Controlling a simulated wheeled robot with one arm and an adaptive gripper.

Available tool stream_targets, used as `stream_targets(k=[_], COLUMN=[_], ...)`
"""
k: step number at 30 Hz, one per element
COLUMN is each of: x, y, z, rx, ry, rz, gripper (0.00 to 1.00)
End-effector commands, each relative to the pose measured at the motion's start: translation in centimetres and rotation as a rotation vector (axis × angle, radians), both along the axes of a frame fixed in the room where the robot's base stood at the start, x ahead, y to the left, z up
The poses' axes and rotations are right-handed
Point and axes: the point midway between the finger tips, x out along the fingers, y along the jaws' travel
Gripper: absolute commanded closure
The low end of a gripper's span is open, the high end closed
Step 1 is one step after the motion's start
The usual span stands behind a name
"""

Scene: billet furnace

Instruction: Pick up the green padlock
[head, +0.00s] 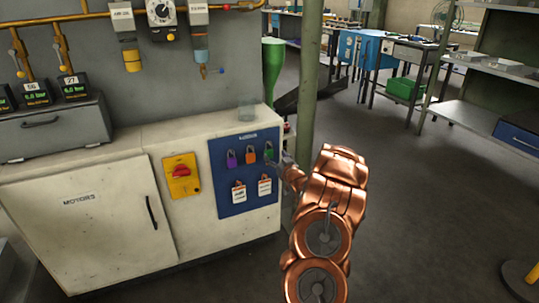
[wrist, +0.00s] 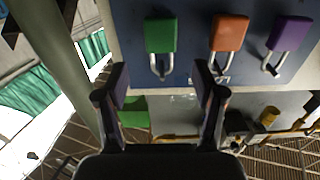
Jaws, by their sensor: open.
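The green padlock (head: 269,152) hangs at the top right of the blue board (head: 225,202) on the cabinet front. In the wrist view the green padlock (wrist: 161,36) appears upside down, with its shackle pointing down in the picture. My gripper (wrist: 162,82) is open and empty. Its two fingers are spread on either side of the padlock's line, and the padlock shows beyond the tips, not between them. In the head view my gripper (head: 290,172) is close to the padlock's right side, partly hidden by my arm.
An orange padlock (head: 250,155) and a purple padlock (head: 231,159) hang beside the green one. Two white tags (head: 239,192) (head: 264,186) hang below. A yellow switch plate with a red knob (head: 181,174) is to the left. A green post (head: 308,90) stands close to the right.

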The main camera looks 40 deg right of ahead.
Motion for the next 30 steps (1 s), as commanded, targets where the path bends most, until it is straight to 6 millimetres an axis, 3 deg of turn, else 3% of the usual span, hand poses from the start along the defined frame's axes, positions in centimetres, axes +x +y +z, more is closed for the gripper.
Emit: stream_targets(k=[12,22,30], x=[4.0,4.4,4.4], y=[-1.3,-1.4,-1.4], z=[-0.2,-0.1,-0.1], rx=[-0.002,0.001,0.001], ry=[0.001,0.002,0.002], rz=[0.000,-0.001,-0.001], gripper=[0.31,0.31,0.57])
